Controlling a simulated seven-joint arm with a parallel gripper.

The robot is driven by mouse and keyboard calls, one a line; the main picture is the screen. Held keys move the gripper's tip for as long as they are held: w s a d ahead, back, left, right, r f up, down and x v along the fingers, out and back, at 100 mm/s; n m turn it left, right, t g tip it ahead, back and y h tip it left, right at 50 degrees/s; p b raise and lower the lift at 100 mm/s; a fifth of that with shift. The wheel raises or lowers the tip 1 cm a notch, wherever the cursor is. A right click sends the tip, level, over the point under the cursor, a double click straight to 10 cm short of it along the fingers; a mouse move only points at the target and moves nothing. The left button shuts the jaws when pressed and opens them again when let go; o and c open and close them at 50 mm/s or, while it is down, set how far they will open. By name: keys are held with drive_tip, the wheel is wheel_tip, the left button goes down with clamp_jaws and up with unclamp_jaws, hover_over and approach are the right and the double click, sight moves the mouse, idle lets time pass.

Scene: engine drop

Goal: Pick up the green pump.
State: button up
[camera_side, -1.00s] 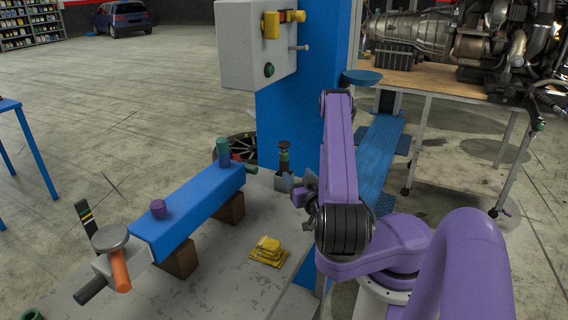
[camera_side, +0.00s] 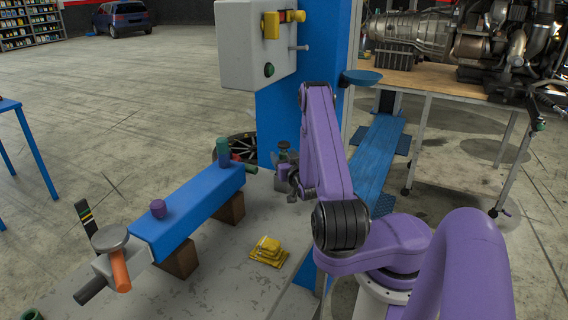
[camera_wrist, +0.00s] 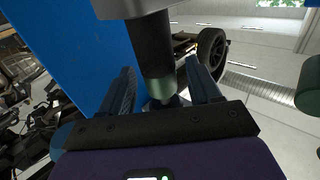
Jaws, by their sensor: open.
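The green pump (camera_wrist: 158,87) appears in the wrist view as a pale green section joined to a dark cylinder, lying between my two fingers. In the side view its dark top (camera_side: 284,145) shows just above my gripper (camera_side: 287,172), which hides much of its lower part. My gripper (camera_wrist: 162,88) is open, with one finger on each side of the pump. I cannot tell whether either finger touches it.
A blue column (camera_side: 272,110) rises behind.

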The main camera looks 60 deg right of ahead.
drive_tip(key=shift+w+d, duration=0.2)
drive_tip(key=shift+d, duration=0.05)
clamp_jaws()
drive_tip(key=shift+r, duration=0.1)
wheel_tip(320, 180, up, 18)
idle(0.9)
